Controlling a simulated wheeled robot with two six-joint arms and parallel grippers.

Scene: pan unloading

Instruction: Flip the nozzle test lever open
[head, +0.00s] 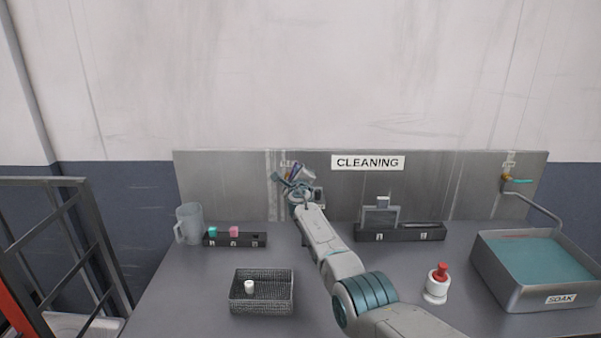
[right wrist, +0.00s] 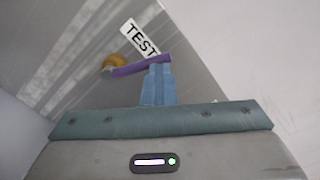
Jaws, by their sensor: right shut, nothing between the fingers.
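The purple test lever (right wrist: 139,67) shows in the right wrist view, joined to a brass-coloured fitting (right wrist: 114,62) on the grey metal panel. A TEST label (right wrist: 140,39) is just above it. My right gripper (right wrist: 158,70) is shut and empty. Its blue fingertips meet or overlap the right end of the lever in the picture; I cannot tell if they touch it. In the head view the right gripper (head: 284,176) is up against the back panel, left of the CLEANING sign, and largely hides the lever there. My left gripper is not in view.
On the table stand a clear jug (head: 188,224), a dark rack (head: 254,240) with small coloured pieces, a wire basket (head: 262,305) holding a white piece, a red-and-white bottle (head: 437,285) and a SOAK basin (head: 500,285). A dark holder (head: 421,233) stands right of my arm.

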